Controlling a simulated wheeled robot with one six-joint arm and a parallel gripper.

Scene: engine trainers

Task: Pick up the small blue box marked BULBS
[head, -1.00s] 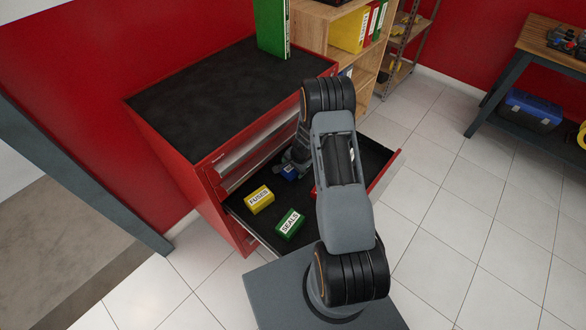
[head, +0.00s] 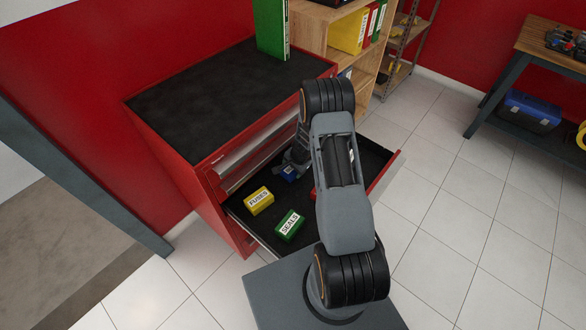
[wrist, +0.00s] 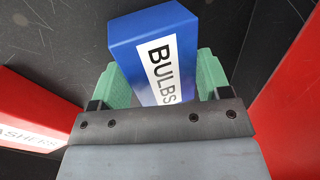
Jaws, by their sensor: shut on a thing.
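The blue BULBS box (wrist: 160,45) is between the two green fingers of my gripper (wrist: 160,80) in the wrist view. The fingers are shut on its sides, and its white label faces the camera. In the head view a small part of the blue box (head: 289,173) shows in the open drawer, beside my gripper (head: 297,160). My arm hides much of the gripper there. I cannot tell whether the box still touches the drawer floor.
The yellow FUSES box (head: 259,200) and green SEALS box (head: 290,225) lie in the drawer (head: 240,212) of the red cabinet (head: 165,148). A red box, its label partly readable as "SHERS" (wrist: 40,115), is close to my gripper's left in the wrist view.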

